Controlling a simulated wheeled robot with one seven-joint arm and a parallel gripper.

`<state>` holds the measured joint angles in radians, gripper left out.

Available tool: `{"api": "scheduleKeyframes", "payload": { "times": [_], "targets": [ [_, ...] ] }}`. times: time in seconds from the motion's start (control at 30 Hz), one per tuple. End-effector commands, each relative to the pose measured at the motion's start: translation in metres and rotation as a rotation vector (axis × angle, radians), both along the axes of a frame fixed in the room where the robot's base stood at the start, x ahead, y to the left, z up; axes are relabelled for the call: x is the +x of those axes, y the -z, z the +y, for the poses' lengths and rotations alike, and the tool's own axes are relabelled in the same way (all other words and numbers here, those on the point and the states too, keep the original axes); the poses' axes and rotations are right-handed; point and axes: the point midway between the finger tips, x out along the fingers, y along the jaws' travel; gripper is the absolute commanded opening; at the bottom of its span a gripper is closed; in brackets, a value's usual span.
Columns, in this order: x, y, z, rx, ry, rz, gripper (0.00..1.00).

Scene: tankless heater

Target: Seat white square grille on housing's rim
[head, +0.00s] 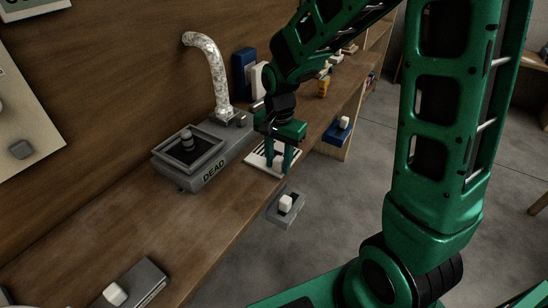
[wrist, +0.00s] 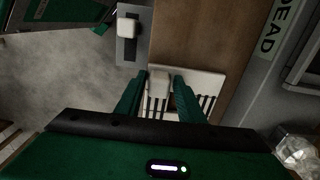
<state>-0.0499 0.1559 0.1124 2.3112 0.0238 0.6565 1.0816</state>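The white square grille (head: 256,160) has dark slots and a pale block-shaped handle. It is at the front edge of the wooden bench, to the right of the housing; I cannot tell whether it rests on the wood or hangs just above. My gripper (head: 279,165) points down over it, one finger on each side of the handle (wrist: 160,80); whether the fingers press on it is unclear. In the wrist view the grille (wrist: 212,78) is partly hidden by the fingers. The grey housing (head: 190,182), marked DEAD, has a raised square rim (head: 170,160) around a dark recess with a knob-like part.
A silver duct (head: 213,68) rises behind the housing. A grey plate with a white block (head: 285,203) sits off the bench's front edge. Blue and white upright items (head: 243,72) and a yellow cup (head: 323,86) stand farther back.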

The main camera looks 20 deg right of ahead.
Motion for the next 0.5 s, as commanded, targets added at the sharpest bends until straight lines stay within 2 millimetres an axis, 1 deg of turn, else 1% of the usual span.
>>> {"api": "scheduleKeyframes", "payload": {
  "times": [0.03,0.33,0.37,0.5],
  "targets": [
    [-0.0044,0.0042,-0.0019,-0.004,0.003,0.013,0.06],
    [-0.0057,0.0019,-0.0026,-0.004,0.004,0.018,0.06],
    [-0.0058,0.0011,-0.0026,-0.004,0.004,0.018,0.0],
    [-0.0052,-0.0032,-0.0023,-0.004,0.004,0.016,0.0]
  ]
}}
